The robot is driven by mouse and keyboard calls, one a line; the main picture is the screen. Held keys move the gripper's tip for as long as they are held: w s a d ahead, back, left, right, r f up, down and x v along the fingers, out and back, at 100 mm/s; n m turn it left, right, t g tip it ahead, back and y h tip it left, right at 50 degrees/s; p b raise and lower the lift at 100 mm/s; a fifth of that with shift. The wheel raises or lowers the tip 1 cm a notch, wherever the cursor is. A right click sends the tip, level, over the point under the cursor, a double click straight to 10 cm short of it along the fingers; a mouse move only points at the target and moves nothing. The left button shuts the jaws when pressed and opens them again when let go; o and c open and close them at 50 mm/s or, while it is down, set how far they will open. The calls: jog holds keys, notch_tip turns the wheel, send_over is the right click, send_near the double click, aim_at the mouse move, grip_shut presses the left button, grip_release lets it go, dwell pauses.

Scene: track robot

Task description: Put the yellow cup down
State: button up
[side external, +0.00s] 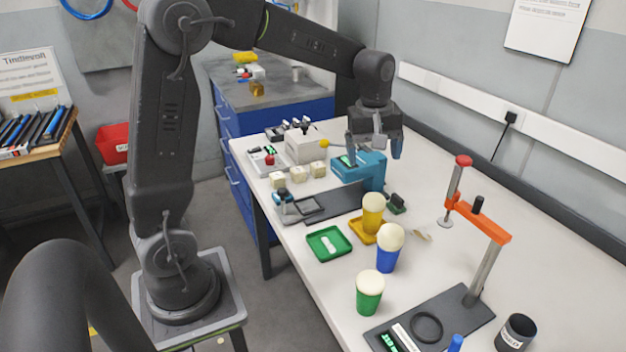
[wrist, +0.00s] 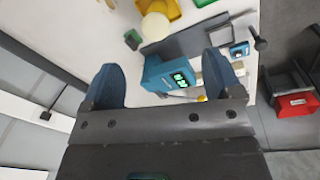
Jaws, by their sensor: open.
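The yellow cup (side external: 373,220) stands upright on the table, on or right at a yellow tray (side external: 361,234), with a pale rounded top. In the wrist view a pale round top (wrist: 155,27) beside the yellow tray (wrist: 172,8) appears to be this cup. My gripper (side external: 375,152) is open and empty, above and behind the cup, over a teal device (side external: 350,170). In the wrist view my gripper (wrist: 165,75) shows its two blue fingers spread wide, with the teal device (wrist: 163,72) between and below them.
A blue cup (side external: 387,258) and a green cup (side external: 369,302) stand in front of the yellow one. A green tray (side external: 343,237) lies to the left. An orange clamp stand (side external: 484,270) rises at right. White blocks (side external: 297,174) lie at back left. Bare table shows at far right.

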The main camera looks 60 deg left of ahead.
jog(key=s+d+r+m+t, duration=0.1)
jog(key=s+d+m+t, duration=0.1)
jog(key=s+d+m, duration=0.2)
jog(key=s+d+r+m+t, duration=0.2)
jog(key=s+d+m, duration=0.2)
jog(key=s+m, duration=0.6)
jog(key=s, duration=0.7)
jog(key=shift+s, duration=0.15)
jog(key=shift+d+r, duration=0.1)
